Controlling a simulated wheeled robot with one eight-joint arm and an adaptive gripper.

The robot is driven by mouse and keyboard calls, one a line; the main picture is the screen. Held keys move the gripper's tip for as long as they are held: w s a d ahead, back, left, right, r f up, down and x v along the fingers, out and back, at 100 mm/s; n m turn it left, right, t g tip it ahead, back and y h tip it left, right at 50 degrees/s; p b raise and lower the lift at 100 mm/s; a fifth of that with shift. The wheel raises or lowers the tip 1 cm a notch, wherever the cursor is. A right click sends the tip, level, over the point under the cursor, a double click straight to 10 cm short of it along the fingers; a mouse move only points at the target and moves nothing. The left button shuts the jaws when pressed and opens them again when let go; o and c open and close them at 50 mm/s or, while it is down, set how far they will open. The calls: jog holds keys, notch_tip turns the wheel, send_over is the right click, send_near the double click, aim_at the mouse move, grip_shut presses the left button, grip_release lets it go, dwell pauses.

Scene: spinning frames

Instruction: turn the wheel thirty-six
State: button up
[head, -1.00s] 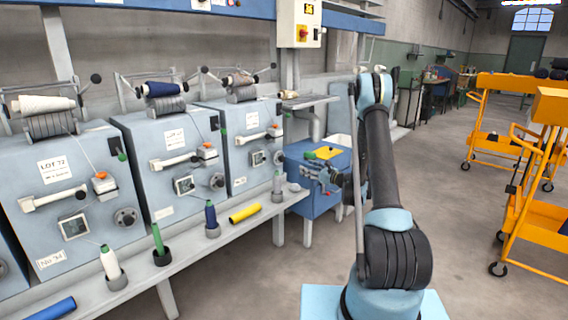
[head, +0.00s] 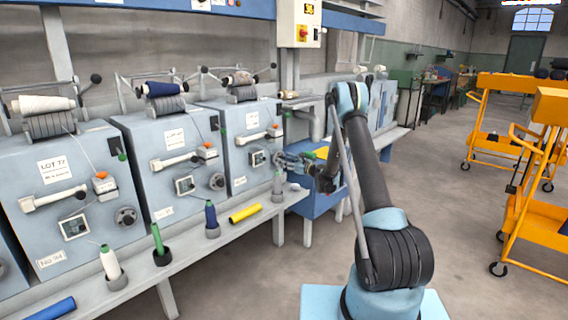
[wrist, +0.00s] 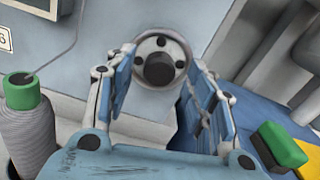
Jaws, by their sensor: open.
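A label (wrist: 5,40) at the left edge of the wrist view shows part of a number ending in 6. My gripper (wrist: 165,80) is open, its blue-padded fingers pointing at the wheel, one on each side of it in the picture. I cannot tell whether they touch it. In the head view my gripper (head: 285,160) is at the right end of the third machine (head: 236,130), largely covering its wheel.
A grey spool with a green top (wrist: 30,130) stands left of my gripper, and it also shows in the head view (head: 277,186). A green block (wrist: 280,147) is at the right. A yellow spool (head: 244,213) lies on the shelf. Orange carts (head: 535,190) stand on the right.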

jog(key=shift+x, duration=0.8)
jog(key=c, duration=1.1)
